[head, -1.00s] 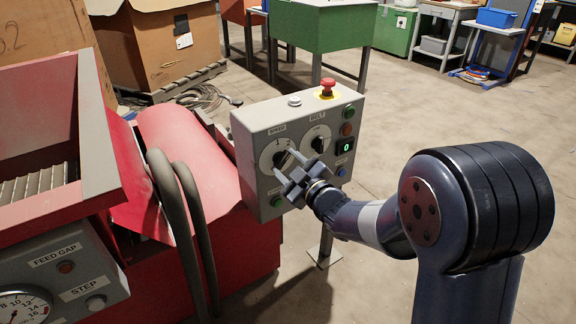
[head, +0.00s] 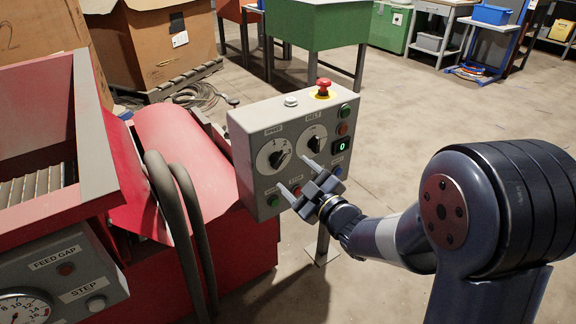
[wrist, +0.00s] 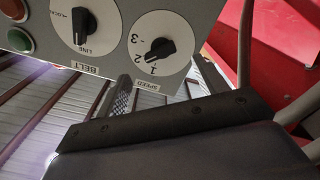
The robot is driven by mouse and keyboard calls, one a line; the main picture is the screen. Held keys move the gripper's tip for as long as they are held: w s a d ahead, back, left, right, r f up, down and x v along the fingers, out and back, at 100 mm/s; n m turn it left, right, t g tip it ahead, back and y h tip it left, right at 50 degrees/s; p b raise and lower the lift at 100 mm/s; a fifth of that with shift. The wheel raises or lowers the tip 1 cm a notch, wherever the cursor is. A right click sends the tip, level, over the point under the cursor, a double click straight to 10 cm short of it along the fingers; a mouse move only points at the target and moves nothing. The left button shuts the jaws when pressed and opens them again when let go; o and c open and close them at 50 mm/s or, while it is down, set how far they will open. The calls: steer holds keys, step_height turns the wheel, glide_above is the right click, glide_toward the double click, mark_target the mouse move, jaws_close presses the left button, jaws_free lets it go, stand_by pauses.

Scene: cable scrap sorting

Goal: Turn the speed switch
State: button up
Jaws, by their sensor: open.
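The speed switch (head: 277,157) is a black knob on a round white dial, on the front left of the grey control box. In the wrist view the speed switch (wrist: 160,48) shows upside down, with its narrow end toward the 2 mark. My gripper (head: 295,174) is open and empty, in front of the box, below and right of the speed dial in the head view. In the wrist view my gripper (wrist: 164,84) has its two fingers apart at the label edge of the dial, with the knob clear between and beyond them.
The belt switch (head: 314,144) is right beside the speed dial. A red emergency stop (head: 323,85) tops the grey control box (head: 245,125), and buttons line its right and lower edges. A red machine (head: 180,165) with bent grey pipes stands at left. Open floor lies right of the box.

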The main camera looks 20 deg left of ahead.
mark_target(281, 162)
steer(key=v, duration=0.5)
steer(key=shift+s+d+p, duration=0.1)
steer(key=shift+p, duration=0.2)
steer(key=b+x, duration=0.2)
steer(key=x, duration=0.9)
steer(key=shift+f, duration=0.1)
steer(key=shift+n, duration=0.4)
